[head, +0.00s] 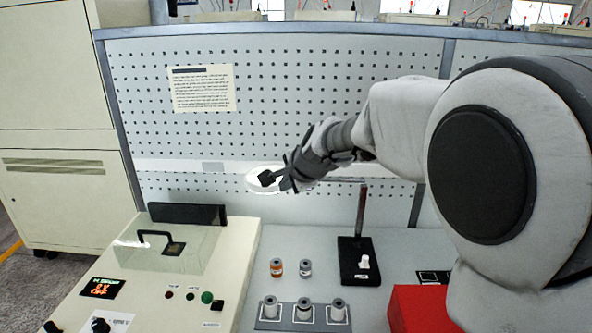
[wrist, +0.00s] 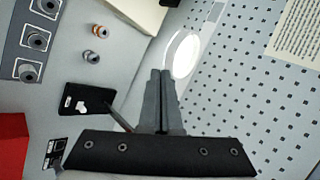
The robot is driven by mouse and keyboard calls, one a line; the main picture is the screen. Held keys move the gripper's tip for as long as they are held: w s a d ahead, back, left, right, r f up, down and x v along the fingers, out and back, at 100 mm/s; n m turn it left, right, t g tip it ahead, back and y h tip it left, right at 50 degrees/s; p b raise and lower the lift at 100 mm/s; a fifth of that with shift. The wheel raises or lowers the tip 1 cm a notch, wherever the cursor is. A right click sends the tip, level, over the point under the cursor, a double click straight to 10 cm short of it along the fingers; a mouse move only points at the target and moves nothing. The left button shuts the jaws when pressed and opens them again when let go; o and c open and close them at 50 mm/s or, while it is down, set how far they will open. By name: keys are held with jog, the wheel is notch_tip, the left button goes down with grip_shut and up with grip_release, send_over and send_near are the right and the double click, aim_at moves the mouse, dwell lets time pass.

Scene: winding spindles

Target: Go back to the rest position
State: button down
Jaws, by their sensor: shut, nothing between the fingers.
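My gripper (head: 276,182) is raised above the table in front of the perforated panel, with my arm reaching in from the right. In the wrist view its two fingers (wrist: 160,76) are together with nothing between them. Behind the fingers is a round white glowing disc (head: 265,180), partly hidden by the gripper in the head view; it also shows in the wrist view (wrist: 186,55). The gripper is clear of the tabletop and touches none of the spindles.
Several spindles stand on the table: a row in a holder (head: 304,312), an orange one (head: 276,268) and a grey one (head: 305,267) behind. A black stand (head: 358,272) with an upright post, a red box (head: 420,308) and a control machine (head: 160,265) with a clear cover surround them.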

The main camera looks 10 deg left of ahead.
jog(key=s+d+r+n+g+h, duration=0.1)
jog(key=s+d+r+n, duration=0.15)
jog(key=s+d, duration=0.5)
jog(key=s+d+r+n, duration=0.2)
jog(key=s+d+n, duration=0.2)
jog(key=s+d, duration=0.3)
jog(key=s+d+f+n+h, duration=0.2)
jog(key=s+d, duration=0.3)
jog(key=s, duration=0.4)
jog(key=s+d+f+n+g+h, duration=0.1)
jog(key=s+d+f+n+h, duration=0.1)
jog(key=s, duration=0.7)
jog(key=d+n, duration=0.1)
jog(key=d, duration=0.1)
jog(key=shift+d+f, duration=0.3)
jog(key=shift+d, duration=0.05)
